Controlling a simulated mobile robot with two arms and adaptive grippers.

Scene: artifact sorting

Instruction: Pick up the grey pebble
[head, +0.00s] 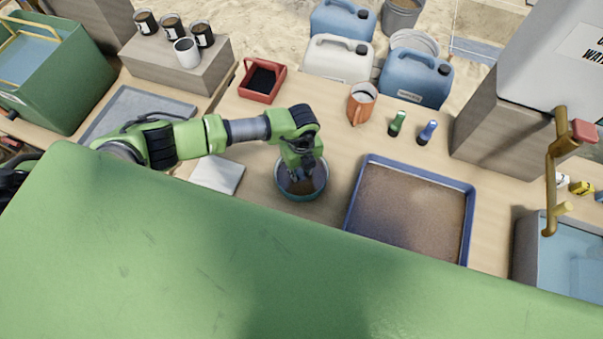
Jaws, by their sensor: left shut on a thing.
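My left gripper (301,182) reaches down into a round teal-rimmed bowl (282,193) with brown contents, on the wooden table. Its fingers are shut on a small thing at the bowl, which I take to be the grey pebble. The fingers and the bowl hide the pebble, so its outline cannot be made out. The fingertips are inside the rim, over the brown contents. My right gripper is not in view.
A blue-rimmed tray of brown soil (410,205) stands right of the bowl. A white square (218,175) lies left of it.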

